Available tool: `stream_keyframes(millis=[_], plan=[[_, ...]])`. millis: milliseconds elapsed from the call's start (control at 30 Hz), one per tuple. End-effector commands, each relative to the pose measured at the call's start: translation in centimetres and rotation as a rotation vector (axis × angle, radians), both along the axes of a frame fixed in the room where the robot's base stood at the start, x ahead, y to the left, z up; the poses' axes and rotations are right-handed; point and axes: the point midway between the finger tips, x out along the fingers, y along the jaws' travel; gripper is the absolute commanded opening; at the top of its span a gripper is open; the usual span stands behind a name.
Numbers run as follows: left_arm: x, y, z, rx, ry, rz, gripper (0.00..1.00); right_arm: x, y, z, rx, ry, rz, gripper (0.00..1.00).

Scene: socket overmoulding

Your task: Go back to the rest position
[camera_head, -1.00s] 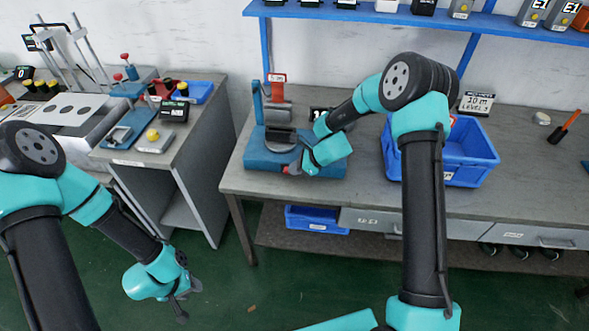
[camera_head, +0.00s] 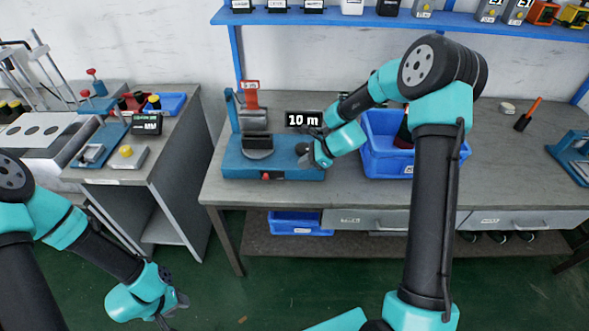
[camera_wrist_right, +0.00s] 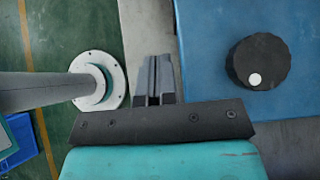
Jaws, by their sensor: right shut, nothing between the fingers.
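My right gripper (camera_head: 308,156) is at the right end of a blue bench machine (camera_head: 240,168), close to its black knob. In the right wrist view its fingers (camera_wrist_right: 154,75) are together with nothing between them. The knob (camera_wrist_right: 258,60), with a white dot, is to the right of the fingers and apart from them. My left gripper (camera_head: 178,306) hangs low over the green floor, in front of the left bench; its fingers are too small and dark to read.
A blue bin (camera_head: 375,165) stands behind and beside my right forearm. A "10 m" display (camera_head: 303,119) is behind the machine. The left bench (camera_head: 122,172) carries small fixtures. A blue shelf (camera_head: 400,20) crosses above. The bench (camera_head: 500,165) right of the bin has free room.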

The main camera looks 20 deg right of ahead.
Motion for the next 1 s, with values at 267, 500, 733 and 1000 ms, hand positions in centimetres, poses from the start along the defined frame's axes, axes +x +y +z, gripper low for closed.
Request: stream_keyframes(millis=[267, 500, 733, 1000], plan=[[0.0, 0.0, 0.0, 0.000, 0.000, 0.000, 0.40, -0.3, -0.7, 0.6, 0.000, 0.001, 0.002, 0.00], [0.0, 0.0, 0.0, 0.000, 0.000, 0.000, 0.40, -0.3, -0.7, 0.6, 0.000, 0.001, 0.001, 0.00], [0.0, 0.0, 0.0, 0.000, 0.000, 0.000, 0.40, -1.0, -0.3, -0.2, -0.018, 0.006, 0.017, 0.00], [0.0, 0.0, 0.0, 0.000, 0.000, 0.000, 0.40, -7.9, 2.6, -7.2, -0.203, 0.018, 0.217, 0.00]])
